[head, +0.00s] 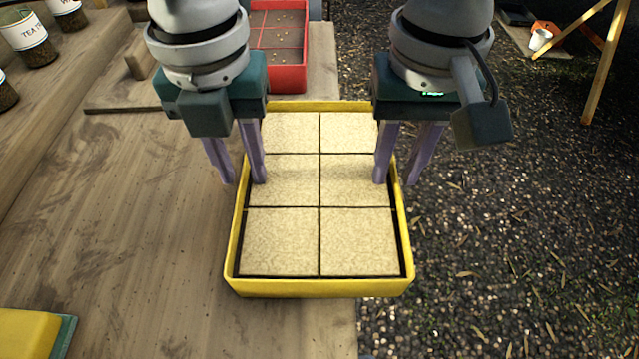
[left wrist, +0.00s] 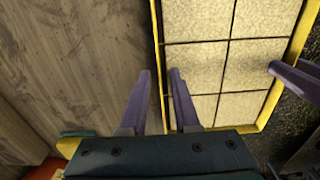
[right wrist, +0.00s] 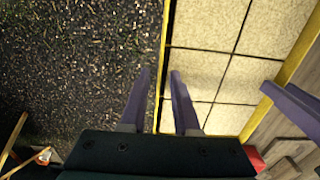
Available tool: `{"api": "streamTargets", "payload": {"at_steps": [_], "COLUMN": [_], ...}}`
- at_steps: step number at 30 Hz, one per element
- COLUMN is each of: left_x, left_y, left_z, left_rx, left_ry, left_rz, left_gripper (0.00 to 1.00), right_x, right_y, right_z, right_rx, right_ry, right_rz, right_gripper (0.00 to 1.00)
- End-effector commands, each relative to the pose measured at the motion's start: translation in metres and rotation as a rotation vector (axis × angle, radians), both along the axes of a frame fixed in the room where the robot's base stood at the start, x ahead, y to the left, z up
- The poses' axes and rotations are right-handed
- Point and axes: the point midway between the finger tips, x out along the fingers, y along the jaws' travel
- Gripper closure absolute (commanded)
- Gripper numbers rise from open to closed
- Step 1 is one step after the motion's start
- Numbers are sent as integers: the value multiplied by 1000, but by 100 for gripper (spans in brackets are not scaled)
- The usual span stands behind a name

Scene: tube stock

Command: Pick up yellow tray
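The yellow tray (head: 318,288) lies on the wooden table in the head view, its right part reaching past the table's right edge. It holds pale square blocks in a two-column grid. My left gripper (head: 243,182) is open over the tray's left wall, one finger outside and one inside. My right gripper (head: 396,182) is open over the right wall in the same way. The tray's wall runs between the fingers in the left wrist view (left wrist: 158,60) and in the right wrist view (right wrist: 163,70), with gaps beside it. Whether the fingertips touch anything is unclear.
A red tray (head: 290,75) with divided cells stands behind the yellow one. Labelled jars (head: 28,40) stand at the far left. A yellow item (head: 28,335) lies at the front left. The table (head: 130,220) left of the tray is clear; gravel ground (head: 520,230) lies right.

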Motion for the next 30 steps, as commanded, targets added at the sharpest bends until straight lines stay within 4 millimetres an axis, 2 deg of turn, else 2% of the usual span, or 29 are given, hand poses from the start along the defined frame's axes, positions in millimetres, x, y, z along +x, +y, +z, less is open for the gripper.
{"api": "streamTargets", "payload": {"at_steps": [1, 7, 30], "left_x": [0, 0, 0], "left_y": [0, 0, 0], "left_z": [0, 0, 0], "left_rx": [0, 0, 0], "left_ry": [0, 0, 0], "left_rz": [0, 0, 1], "left_gripper": [77, 100, 100], "right_x": [0, 0, 0], "right_y": [0, 0, 0], "right_z": [0, 0, 0], "right_rx": [0, 0, 0], "right_ry": [0, 0, 0], "right_rz": [0, -1, -1], "right_gripper": [77, 100, 100]}}
